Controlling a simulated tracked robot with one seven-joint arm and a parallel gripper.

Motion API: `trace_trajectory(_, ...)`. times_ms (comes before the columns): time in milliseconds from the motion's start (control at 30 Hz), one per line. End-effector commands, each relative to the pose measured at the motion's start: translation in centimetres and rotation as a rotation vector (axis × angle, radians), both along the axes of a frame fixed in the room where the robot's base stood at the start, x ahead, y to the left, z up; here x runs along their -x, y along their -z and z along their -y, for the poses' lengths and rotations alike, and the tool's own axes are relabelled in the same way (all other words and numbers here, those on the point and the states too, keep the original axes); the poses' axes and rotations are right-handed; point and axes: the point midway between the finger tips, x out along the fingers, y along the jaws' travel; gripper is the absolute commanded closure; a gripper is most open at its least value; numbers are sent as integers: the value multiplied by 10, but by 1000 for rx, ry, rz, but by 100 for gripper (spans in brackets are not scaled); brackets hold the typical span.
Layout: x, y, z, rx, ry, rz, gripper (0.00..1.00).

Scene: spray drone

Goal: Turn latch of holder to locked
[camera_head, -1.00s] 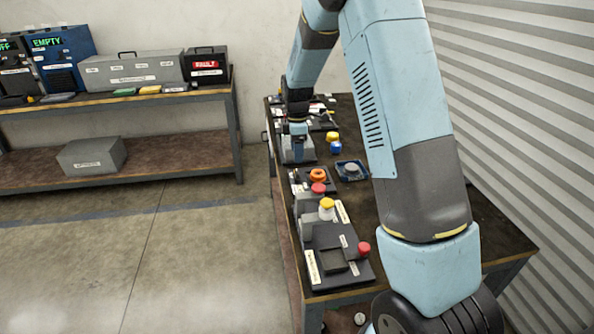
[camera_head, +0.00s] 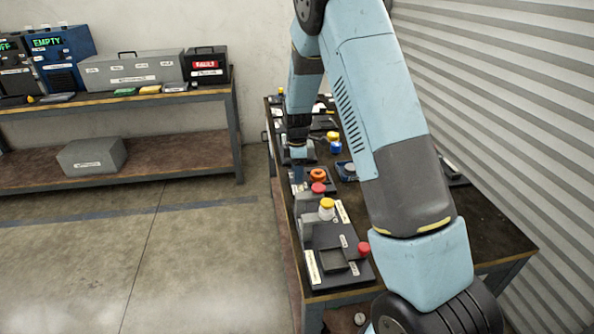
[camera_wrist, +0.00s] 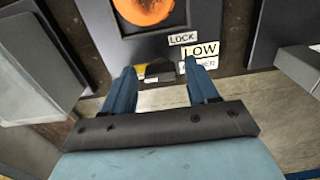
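My gripper (camera_wrist: 163,80) shows two blue fingers in the wrist view, spread apart with a gap between them. A small dark piece with a yellow part (camera_wrist: 158,71) lies between the fingertips; I cannot tell for sure whether it is the latch or whether a finger touches it. Behind it is a dark holder plate (camera_wrist: 205,18) with labels reading LOCK and LOW; a lower label is partly hidden by the right finger. An orange round part (camera_wrist: 145,8) sits on the plate at the top edge.
On the workbench (camera_head: 440,225), a red button (camera_head: 318,188) and a yellow-topped button (camera_head: 326,205) stand in front of the orange part. Grey blocks flank my gripper in the wrist view, left (camera_wrist: 35,75) and right (camera_wrist: 300,66).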

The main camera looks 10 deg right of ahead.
Motion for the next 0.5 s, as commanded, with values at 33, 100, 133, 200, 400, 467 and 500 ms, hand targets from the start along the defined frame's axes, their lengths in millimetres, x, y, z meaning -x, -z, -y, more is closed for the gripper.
trace_trajectory(33,0,0,0,0,0,0,47)
trace_trajectory(100,0,0,0,0,0,0,53)
trace_trajectory(133,0,0,0,0,0,0,56)
trace_trajectory(200,0,0,0,0,0,0,63)
trace_trajectory(400,0,0,0,0,0,1,82)
trace_trajectory(467,0,0,0,0,0,1,88)
trace_trajectory(500,-1,-1,0,0,0,1,92)
